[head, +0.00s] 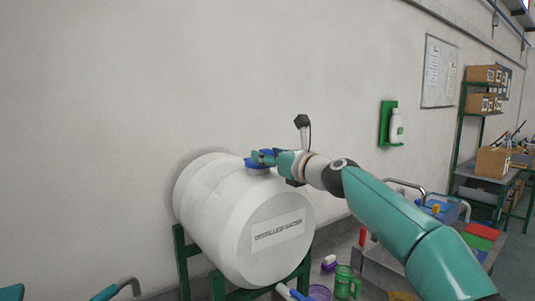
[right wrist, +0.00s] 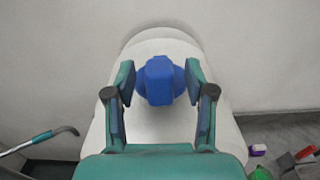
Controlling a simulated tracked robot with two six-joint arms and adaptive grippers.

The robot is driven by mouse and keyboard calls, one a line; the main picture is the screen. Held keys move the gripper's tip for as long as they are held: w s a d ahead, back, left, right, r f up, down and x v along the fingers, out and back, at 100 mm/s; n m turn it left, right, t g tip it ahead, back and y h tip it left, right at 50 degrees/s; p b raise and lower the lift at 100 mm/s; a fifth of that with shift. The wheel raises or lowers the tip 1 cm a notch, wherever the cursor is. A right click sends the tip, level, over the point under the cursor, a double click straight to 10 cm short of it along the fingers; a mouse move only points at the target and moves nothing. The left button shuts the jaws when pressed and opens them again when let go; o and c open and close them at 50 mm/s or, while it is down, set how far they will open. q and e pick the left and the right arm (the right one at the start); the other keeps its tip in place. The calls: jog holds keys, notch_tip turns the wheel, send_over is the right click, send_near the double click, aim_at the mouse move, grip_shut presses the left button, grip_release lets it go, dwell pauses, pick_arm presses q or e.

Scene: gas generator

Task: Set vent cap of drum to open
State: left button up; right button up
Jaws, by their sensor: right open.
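The white drum (head: 235,215) lies on its side on a green stand, with a label reading distilled water on its end face. Its blue vent cap (head: 255,163) sits on top of the drum. In the right wrist view the cap (right wrist: 160,80) shows as a round blue disc with a raised bar across it. My right gripper (head: 268,156) is at the cap. In the right wrist view its two fingers (right wrist: 160,78) are open, one on each side of the cap, with small gaps visible. My left gripper is not in view.
The green stand (head: 181,262) holds the drum near the wall. A green jug (head: 344,282) and other small items are at the lower right. A green wall holder with a white bottle (head: 396,128) and a shelf with boxes (head: 480,103) are farther right.

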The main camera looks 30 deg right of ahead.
grip_shut()
jog(key=shift+a, duration=0.2)
jog(key=shift+d, duration=0.3)
